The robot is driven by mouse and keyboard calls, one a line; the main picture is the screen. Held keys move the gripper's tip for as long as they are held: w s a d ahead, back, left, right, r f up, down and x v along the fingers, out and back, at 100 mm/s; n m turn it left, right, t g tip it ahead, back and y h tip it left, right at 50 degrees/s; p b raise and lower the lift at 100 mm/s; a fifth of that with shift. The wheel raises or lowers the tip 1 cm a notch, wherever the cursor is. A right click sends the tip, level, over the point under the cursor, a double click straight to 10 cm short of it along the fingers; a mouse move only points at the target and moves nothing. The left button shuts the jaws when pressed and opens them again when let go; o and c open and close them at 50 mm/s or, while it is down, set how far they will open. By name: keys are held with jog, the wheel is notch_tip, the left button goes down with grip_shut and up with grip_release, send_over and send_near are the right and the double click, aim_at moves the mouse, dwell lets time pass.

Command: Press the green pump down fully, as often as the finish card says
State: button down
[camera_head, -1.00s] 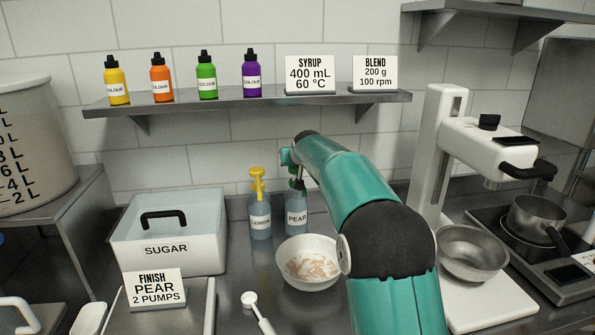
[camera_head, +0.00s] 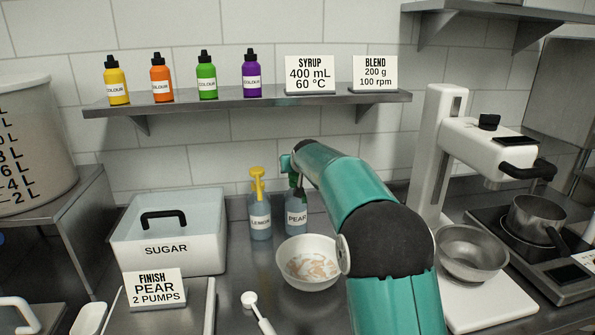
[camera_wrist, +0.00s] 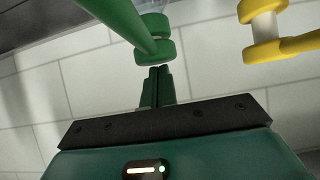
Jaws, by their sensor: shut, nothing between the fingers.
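The finish card (camera_head: 155,288) reads "FINISH PEAR 2 PUMPS". The blue PEAR bottle (camera_head: 296,219) stands at the back of the counter, just behind the white bowl (camera_head: 308,249) with pale contents. Its green pump (camera_wrist: 155,46) shows large in the wrist view, while my arm mostly hides it in the head view. My gripper (camera_wrist: 159,75) is shut and empty, with its fingertips at the green pump head. I cannot tell whether they touch it or how far it is pressed.
The LEMON bottle with a yellow pump (camera_head: 257,186) stands close left of the PEAR bottle. A shelf (camera_head: 230,101) with colour bottles and cards hangs above. The sugar bin (camera_head: 205,249) is left; a white machine (camera_head: 446,150) is right.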

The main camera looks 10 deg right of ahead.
jog(key=shift+f, duration=0.25)
jog(key=shift+r, duration=2.05)
jog(key=shift+f, duration=0.15)
jog(key=shift+f, duration=0.35)
jog(key=shift+f, duration=1.6)
jog(key=shift+r, duration=2.1)
